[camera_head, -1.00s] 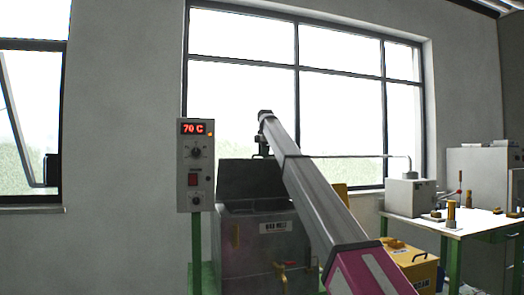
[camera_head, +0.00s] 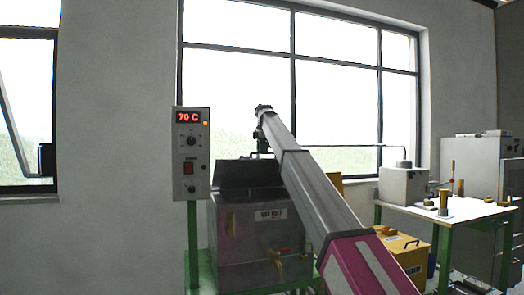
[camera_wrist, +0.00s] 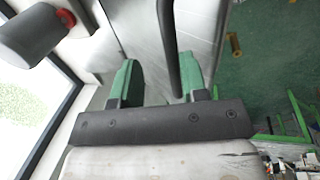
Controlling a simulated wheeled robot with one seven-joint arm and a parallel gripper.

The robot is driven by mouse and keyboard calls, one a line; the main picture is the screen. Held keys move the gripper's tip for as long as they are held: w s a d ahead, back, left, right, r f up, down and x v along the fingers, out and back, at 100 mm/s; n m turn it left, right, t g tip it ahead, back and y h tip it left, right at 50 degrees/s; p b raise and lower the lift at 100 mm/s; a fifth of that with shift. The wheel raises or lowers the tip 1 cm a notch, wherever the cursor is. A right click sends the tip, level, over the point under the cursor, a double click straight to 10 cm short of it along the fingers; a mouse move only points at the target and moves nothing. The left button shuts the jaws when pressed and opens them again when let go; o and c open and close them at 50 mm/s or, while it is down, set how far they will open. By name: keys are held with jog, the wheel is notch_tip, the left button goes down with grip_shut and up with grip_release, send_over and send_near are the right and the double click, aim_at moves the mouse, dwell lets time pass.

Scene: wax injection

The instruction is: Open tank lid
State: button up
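The grey wax melt tank (camera_head: 260,240) stands left of centre in the head view, partly behind my arm. Its dark lid (camera_head: 240,172) shows as a panel tilted up at the tank's back edge. My gripper is not clear in the head view; the far end of my arm is above and behind the lid. In the wrist view, my gripper (camera_wrist: 158,68) has its two green fingers apart. A dark bar (camera_wrist: 167,40) runs between or beyond them, nearer the right finger. I cannot tell whether they touch it or whether it belongs to the lid.
A control box (camera_head: 191,153) reading 70 C stands left of the tank on a green post. A brass tap (camera_head: 278,262) is on the tank's front. At right, a table (camera_head: 465,210) bears a white machine (camera_head: 403,187) with a thin pipe. A yellow box (camera_head: 400,250) is below.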

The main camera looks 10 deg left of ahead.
jog(key=w+a+r, duration=0.1)
jog(key=w+r, duration=0.1)
jog(key=r, duration=0.3)
jog(key=w+a+r, duration=0.1)
jog(key=w+r, duration=0.1)
jog(key=r, duration=0.4)
jog(key=shift+w+a, duration=0.3)
jog(key=shift+a, duration=0.1)
dwell(0.7)
dwell(0.5)
